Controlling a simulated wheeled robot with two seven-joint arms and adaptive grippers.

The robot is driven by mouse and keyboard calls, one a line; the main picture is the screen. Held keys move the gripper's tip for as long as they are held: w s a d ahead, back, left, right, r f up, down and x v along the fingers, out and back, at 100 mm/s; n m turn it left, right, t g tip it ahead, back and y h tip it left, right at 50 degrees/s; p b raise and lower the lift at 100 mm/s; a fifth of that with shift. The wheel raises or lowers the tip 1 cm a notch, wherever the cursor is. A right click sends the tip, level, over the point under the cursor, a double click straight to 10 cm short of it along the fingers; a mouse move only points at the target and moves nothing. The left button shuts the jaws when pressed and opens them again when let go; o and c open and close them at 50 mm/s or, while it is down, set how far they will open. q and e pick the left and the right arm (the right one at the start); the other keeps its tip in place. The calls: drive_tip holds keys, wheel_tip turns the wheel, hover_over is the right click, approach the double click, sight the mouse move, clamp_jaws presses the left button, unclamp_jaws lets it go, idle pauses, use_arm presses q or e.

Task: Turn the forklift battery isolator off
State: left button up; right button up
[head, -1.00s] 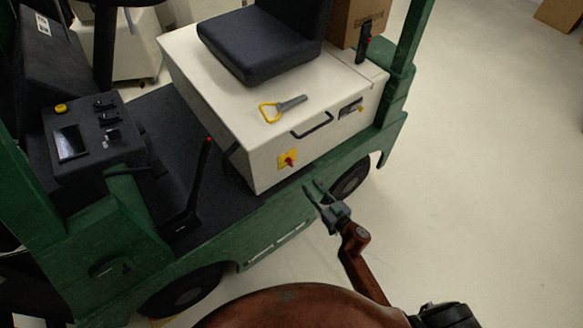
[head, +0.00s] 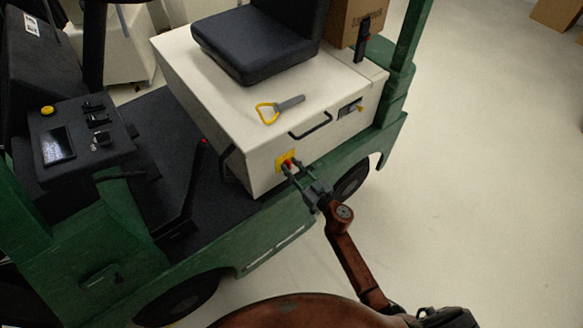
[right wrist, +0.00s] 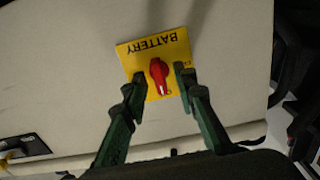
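The red isolator knob (right wrist: 159,72) sits on a yellow plate (right wrist: 176,50) marked BATTERY, upside down in the right wrist view. In the head view the yellow plate (head: 280,162) is on the white side of the forklift's seat box. My right gripper (head: 292,169) is at the plate and partly hides the knob. In the right wrist view my right gripper (right wrist: 160,77) is open, with one fingertip on each side of the knob. A gap shows on both sides of the knob. My left gripper is not in view.
The white seat box (head: 215,110) carries a black seat (head: 250,45) and a yellow-handled tool (head: 275,108). A black handle (head: 312,127) and a latch (head: 349,107) are right of the plate. Clear floor (head: 480,190) lies at right.

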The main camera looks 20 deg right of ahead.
drive_tip(key=shift+c, duration=0.6)
clamp_jaws()
drive_tip(key=shift+n, duration=0.4)
drive_tip(key=n, duration=0.2)
drive_tip(key=shift+n+p, duration=0.3)
drive_tip(key=shift+n, duration=0.1)
drive_tip(key=n, duration=0.3)
drive_tip(key=shift+s+a+f+n, duration=0.1)
drive_tip(key=shift+a+n, duration=0.05)
drive_tip(key=shift+n, duration=0.25)
drive_tip(key=n+b, duration=0.1)
drive_tip(key=n, duration=0.4)
drive_tip(key=shift+f, duration=0.15)
drive_tip(key=n+b, duration=0.1)
drive_tip(key=n, duration=0.4)
drive_tip(key=shift+n, duration=0.4)
